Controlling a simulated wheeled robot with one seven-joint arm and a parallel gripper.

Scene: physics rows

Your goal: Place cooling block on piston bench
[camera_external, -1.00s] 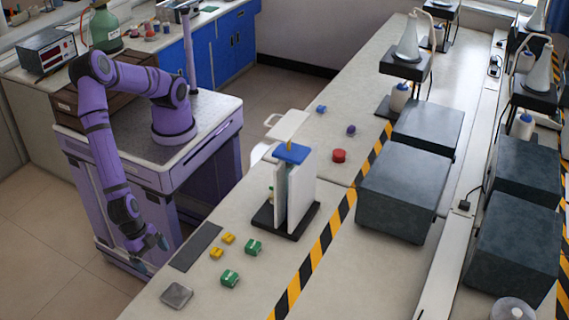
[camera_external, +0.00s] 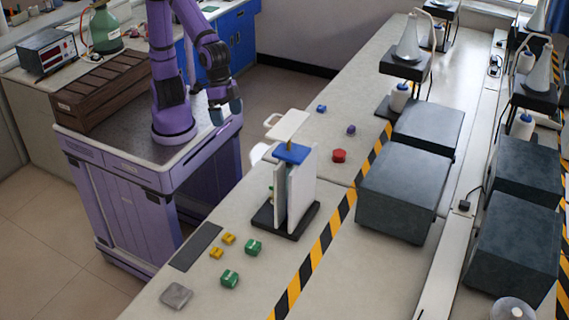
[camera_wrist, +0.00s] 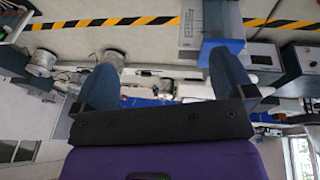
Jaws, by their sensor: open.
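A flat grey metal block (camera_external: 176,295) lies at the near left end of the bench. I cannot tell for certain which piece is the cooling block. My gripper (camera_external: 226,110) is open and empty, above the right edge of my purple cart, left of the apparatus and apart from it. In the wrist view its two fingers (camera_wrist: 163,78) are spread, with nothing held between them.
Green blocks (camera_external: 253,247), yellow blocks (camera_external: 228,239) and a dark flat plate (camera_external: 196,247) lie on the near bench. A red piece (camera_external: 339,155) and a small blue piece (camera_external: 321,108) lie farther back. Large dark boxes (camera_external: 395,205) stand beyond the striped tape.

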